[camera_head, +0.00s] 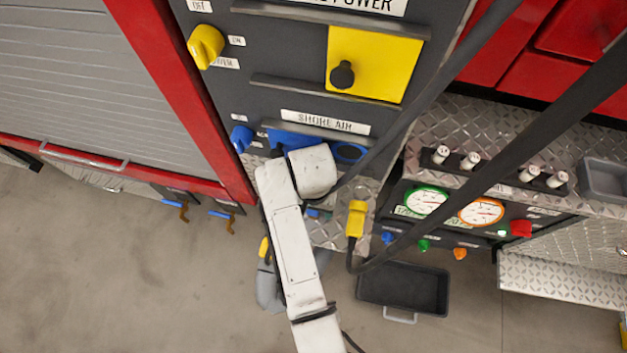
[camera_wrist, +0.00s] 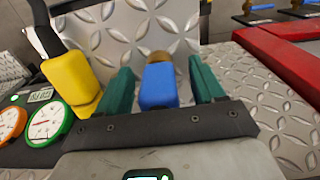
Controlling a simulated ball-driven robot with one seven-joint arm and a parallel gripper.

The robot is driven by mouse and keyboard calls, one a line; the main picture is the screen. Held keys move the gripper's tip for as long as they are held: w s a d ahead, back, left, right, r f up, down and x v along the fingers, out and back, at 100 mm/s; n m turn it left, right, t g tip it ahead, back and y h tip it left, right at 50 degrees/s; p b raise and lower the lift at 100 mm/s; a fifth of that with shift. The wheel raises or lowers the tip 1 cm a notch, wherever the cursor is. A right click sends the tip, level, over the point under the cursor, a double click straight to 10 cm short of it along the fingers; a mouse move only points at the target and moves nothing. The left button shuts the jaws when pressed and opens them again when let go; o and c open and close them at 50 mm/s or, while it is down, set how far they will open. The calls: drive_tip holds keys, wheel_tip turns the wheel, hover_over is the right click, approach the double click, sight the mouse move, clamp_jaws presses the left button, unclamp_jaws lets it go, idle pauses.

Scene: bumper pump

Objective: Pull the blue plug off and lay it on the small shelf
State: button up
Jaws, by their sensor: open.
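The blue plug (camera_wrist: 158,86) is in the middle of the wrist view, with a brass end (camera_wrist: 158,58) at a diamond-plate surface. My gripper (camera_wrist: 161,68) is open, with one green finger on each side of the plug. Gaps show between the fingers and the plug, so it is around the plug but not closed on it. In the head view my white arm covers most of this spot; a small blue patch shows below the wrist. A diamond-plate ledge (camera_head: 560,280) stands out at the right; I cannot tell whether it is the small shelf.
A yellow plug (camera_head: 356,219) with a black cable sits just right of the gripper, and shows left in the wrist view (camera_wrist: 72,82). Thick dark hoses cross the head view. Gauges (camera_head: 427,201), a grey tray (camera_head: 603,178) and a black bin (camera_head: 403,288) are to the right.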

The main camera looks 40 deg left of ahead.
wheel_tip(320, 180, up, 10)
drive_tip(key=shift+r, duration=0.15)
idle(0.3)
drive_tip(key=w+d+f, duration=0.1)
drive_tip(key=d, duration=0.4)
drive_tip(key=w+d+f+m, duration=0.1)
drive_tip(key=d+f, duration=0.1)
drive_tip(key=d, duration=0.3)
drive_tip(key=w+d+f+m, duration=0.1)
drive_tip(key=d, duration=0.3)
drive_tip(key=shift+w+d+f+b, duration=0.2)
drive_tip(key=shift+d+f+b, duration=0.15)
drive_tip(key=shift+d+f, duration=0.05)
drive_tip(key=s+d+f+m, duration=0.1)
drive_tip(key=s+d+m, duration=0.15)
drive_tip(key=d, duration=0.85)
drive_tip(key=s+d+f+m, duration=0.1)
drive_tip(key=s+d+f, duration=0.15)
drive_tip(key=d, duration=0.85)
drive_tip(key=s+d+r+m+t, duration=0.1)
drive_tip(key=s+d+r, duration=0.1)
drive_tip(key=s+d, duration=0.8)
drive_tip(key=shift+s+d+r+m, duration=0.2)
drive_tip(key=shift+d+r+m, duration=0.15)
drive_tip(key=shift+d, duration=0.1)
